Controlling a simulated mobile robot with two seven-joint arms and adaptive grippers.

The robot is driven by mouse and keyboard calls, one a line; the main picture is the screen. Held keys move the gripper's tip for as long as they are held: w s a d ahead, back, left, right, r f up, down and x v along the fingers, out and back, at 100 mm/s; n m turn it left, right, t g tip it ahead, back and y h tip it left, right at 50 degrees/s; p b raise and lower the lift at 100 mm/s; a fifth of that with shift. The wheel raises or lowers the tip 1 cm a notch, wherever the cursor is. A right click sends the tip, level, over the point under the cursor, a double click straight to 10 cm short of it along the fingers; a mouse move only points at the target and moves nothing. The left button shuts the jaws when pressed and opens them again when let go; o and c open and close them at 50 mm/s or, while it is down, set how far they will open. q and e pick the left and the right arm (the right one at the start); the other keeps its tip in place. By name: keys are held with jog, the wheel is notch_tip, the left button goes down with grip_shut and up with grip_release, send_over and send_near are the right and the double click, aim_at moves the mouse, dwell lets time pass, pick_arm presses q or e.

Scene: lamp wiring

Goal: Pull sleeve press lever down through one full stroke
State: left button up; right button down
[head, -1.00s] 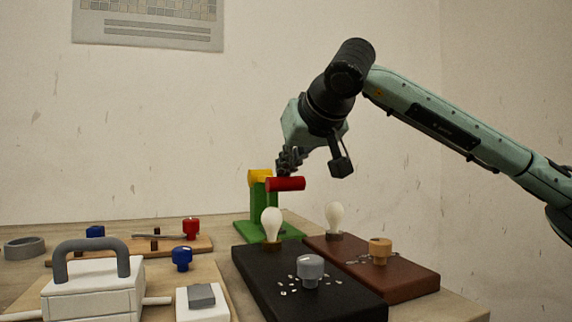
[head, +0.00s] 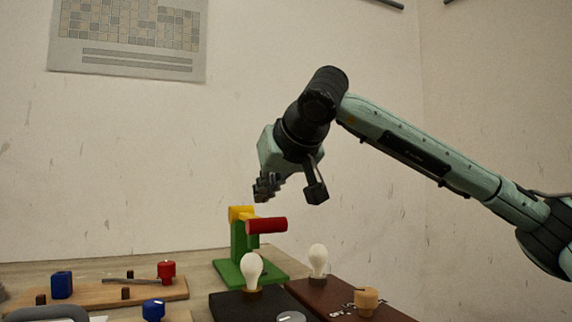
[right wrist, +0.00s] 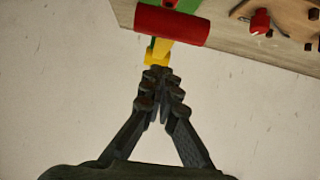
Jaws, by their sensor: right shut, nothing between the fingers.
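The sleeve press has a green base and post (head: 250,270), a yellow part (head: 241,213) at the top and a red lever handle (head: 267,225) sticking out to the right. My right gripper (head: 265,188) is above the red handle in the head view, with a small gap between them. In the right wrist view the shut fingers (right wrist: 162,95) point at the yellow part (right wrist: 158,51), and the red handle (right wrist: 171,25) lies just beyond. Nothing is between the fingers. My left gripper is not in view.
Two white bulbs stand in front of the press, one on a black board (head: 235,305) and one on a brown board (head: 340,297). A wooden board (head: 120,293) with red and blue pieces lies at left. The air around the press is clear.

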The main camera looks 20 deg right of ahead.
jog(key=shift+s+r, duration=0.1)
jog(key=shift+r, duration=0.45)
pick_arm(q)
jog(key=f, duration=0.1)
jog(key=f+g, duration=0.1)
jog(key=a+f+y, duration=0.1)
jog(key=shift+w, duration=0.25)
pick_arm(e)
jog(key=s+r, duration=0.2)
jog(key=s, duration=0.7)
jog(key=shift+d+r, duration=0.15)
jog(key=shift+d, duration=0.05)
